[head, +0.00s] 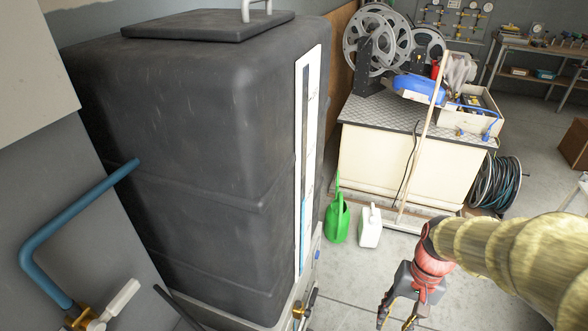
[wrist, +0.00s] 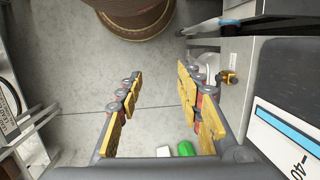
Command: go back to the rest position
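My gripper (head: 399,316) hangs low at the bottom of the head view, right of the big black tank (head: 190,130). My arm reaches in from the right edge in a yellowish sleeve with a red joint. In the wrist view my gripper (wrist: 158,80) has its yellow-padded fingers spread wide apart. The tank's gauge strip (head: 305,160) faces the gripper's side and also shows at the right of the wrist view (wrist: 285,138). No rest position is marked in either view.
A green watering can (head: 338,220) and a white jerrycan (head: 370,227) stand on the floor beside the tank. A brass valve (head: 300,310) sits at its foot. A cabinet (head: 400,165) carries reels behind. A brown round container (wrist: 137,18) is ahead in the wrist view.

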